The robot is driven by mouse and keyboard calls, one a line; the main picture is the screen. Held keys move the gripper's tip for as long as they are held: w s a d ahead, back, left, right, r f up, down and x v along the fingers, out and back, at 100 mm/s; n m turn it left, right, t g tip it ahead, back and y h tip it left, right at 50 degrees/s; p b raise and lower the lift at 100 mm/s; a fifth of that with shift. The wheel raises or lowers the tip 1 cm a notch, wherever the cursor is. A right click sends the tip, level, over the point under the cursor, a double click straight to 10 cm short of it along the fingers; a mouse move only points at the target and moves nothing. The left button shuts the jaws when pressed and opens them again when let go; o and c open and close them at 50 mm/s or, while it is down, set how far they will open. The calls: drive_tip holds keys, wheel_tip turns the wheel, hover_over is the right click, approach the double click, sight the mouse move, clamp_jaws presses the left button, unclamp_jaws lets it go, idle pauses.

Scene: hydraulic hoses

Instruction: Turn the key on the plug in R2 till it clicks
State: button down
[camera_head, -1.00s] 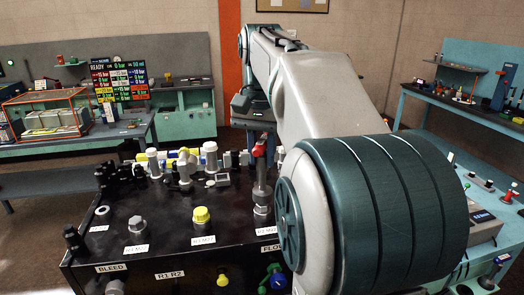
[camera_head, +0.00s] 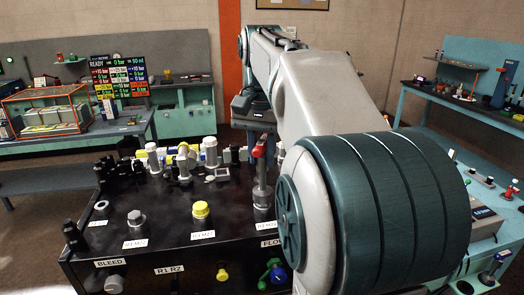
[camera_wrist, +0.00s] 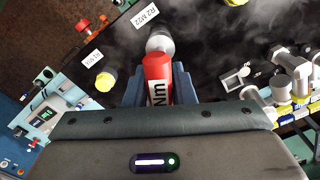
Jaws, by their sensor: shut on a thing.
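A red key (camera_wrist: 157,72) marked "Nm" is held between the two blue-grey fingers of my gripper (camera_wrist: 157,86) in the wrist view. Its far end meets a grey plug (camera_wrist: 160,40) beside the label "R2 M22" (camera_wrist: 145,15). In the head view the red key (camera_head: 259,150) stands upright on the grey plug (camera_head: 264,198) on the black bench top (camera_head: 168,215). My gripper is above it there, partly behind my arm. The exact fit of key on plug, and how far the key is turned, cannot be told.
A yellow-capped plug (camera_head: 201,210) stands left of the key, and another yellow cap (camera_wrist: 103,82) shows in the wrist view. Grey fittings (camera_head: 210,153) crowd the bench's back. A red knob (camera_wrist: 83,27) shows at upper left in the wrist view. My arm hides the bench's right.

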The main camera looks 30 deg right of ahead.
drive_tip(key=shift+f+b, duration=0.45)
drive_tip(key=shift+f, duration=0.3)
drive_tip(key=c, duration=1.1)
unclamp_jaws()
drive_tip(key=shift+c, duration=0.2)
drive_tip(key=shift+r, duration=0.1)
wheel_tip(320, 180, up, 14)
drive_tip(key=shift+f+p, duration=0.15)
drive_tip(key=shift+p, duration=0.9)
